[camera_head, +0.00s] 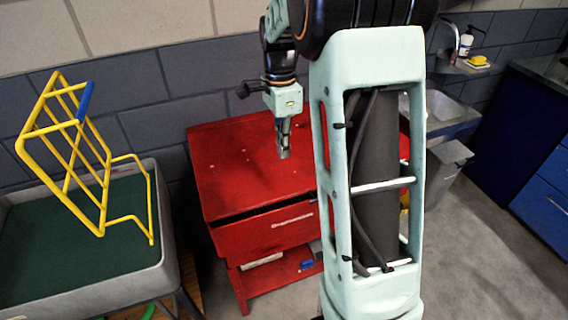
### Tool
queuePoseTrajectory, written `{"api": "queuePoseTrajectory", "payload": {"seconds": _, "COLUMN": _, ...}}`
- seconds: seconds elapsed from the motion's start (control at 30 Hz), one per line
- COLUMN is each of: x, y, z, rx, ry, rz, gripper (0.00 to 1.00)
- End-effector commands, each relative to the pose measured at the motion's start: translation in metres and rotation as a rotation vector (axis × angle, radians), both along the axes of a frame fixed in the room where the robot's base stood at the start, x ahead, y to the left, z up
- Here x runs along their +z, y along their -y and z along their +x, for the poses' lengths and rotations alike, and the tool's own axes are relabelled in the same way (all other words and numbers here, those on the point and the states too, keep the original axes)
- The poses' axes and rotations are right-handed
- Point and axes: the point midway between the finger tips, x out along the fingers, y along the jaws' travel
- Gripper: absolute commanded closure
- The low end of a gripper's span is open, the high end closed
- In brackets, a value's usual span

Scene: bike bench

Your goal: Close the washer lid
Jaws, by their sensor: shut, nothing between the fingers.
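The washer is a grey basin (160,262) with a dark green inside, standing at the left. A yellow tubular frame with a blue grip, which looks like the washer lid (100,192), stands raised and tilted over the basin. Its lower bars reach down to the green surface. My own column hides part of the cabinet's right side.
A red cabinet (240,165) with a drawer and a lower shelf stands between the washer and my column. A sink (445,108), a grey bin (447,165) and dark blue cabinets (540,185) are at the right. Grey floor (470,265) is free at the lower right.

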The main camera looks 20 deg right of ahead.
Motion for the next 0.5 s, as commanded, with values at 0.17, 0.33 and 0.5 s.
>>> {"api": "queuePoseTrajectory", "payload": {"seconds": 0.17, "x": -0.008, "y": -0.001, "z": -0.004, "rx": -0.013, "ry": -0.014, "rz": 0.003, "gripper": 1.0}}
{"api": "queuePoseTrajectory", "payload": {"seconds": 0.33, "x": -0.037, "y": -0.001, "z": -0.007, "rx": -0.012, "ry": -0.014, "rz": 0.003, "gripper": 1.0}}
{"api": "queuePoseTrajectory", "payload": {"seconds": 0.5, "x": -0.074, "y": 0.0, "z": -0.01, "rx": -0.011, "ry": -0.015, "rz": 0.003, "gripper": 1.0}}
